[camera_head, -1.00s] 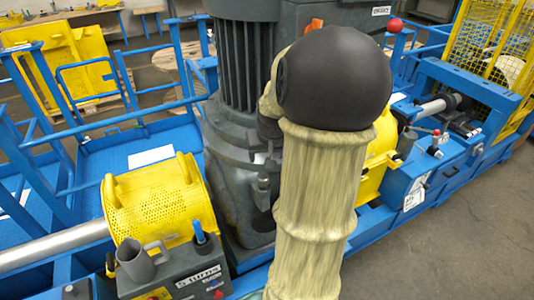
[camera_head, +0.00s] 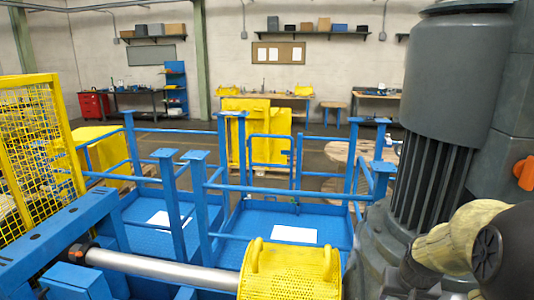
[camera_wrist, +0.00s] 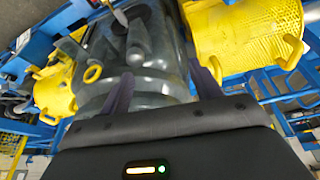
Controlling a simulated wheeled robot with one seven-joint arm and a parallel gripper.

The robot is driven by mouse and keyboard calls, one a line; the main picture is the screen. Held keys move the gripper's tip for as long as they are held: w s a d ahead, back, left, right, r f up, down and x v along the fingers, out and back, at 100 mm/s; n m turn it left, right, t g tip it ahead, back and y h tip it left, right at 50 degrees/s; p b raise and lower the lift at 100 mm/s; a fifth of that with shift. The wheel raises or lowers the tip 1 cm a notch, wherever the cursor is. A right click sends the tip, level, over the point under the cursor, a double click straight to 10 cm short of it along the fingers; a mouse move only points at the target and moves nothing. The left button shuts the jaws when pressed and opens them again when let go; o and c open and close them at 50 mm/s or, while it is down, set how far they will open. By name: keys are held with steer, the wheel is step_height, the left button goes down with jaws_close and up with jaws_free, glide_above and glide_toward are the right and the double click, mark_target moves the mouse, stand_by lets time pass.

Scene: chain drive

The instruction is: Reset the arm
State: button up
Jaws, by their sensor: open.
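My arm shows only in part at the lower right edge of the head view, as a pale ribbed sleeve (camera_head: 452,240) and a black rounded joint, in front of the big grey motor and gearbox. My gripper is outside the head view. In the wrist view my gripper (camera_wrist: 163,85) is open, its two dark fingers apart, with nothing seen between them but the grey machine housing (camera_wrist: 160,60) beyond. I cannot tell how far the fingertips are from that housing.
A grey motor (camera_head: 455,75) stands close at right. A yellow perforated guard (camera_head: 288,272) covers a silver shaft (camera_head: 160,268) in front. Blue railings (camera_head: 290,191) and platforms lie beyond, a yellow mesh cage (camera_head: 38,150) at left. Workbenches line the back wall.

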steer(key=s+a+f+n+b, duration=0.1)
steer(key=s+a+f+n, duration=0.1)
steer(key=a, duration=0.7)
steer(key=s+a+f+n+g+y+b, duration=0.1)
steer(key=s+a+f, duration=0.3)
steer(key=a, duration=0.6)
steer(key=shift+s+f+n+y+b, duration=0.3)
steer(key=shift+s+f+n, duration=0.1)
steer(key=shift+s+n, duration=0.3)
steer(key=shift+a, duration=0.1)
steer(key=shift+c, duration=0.4)
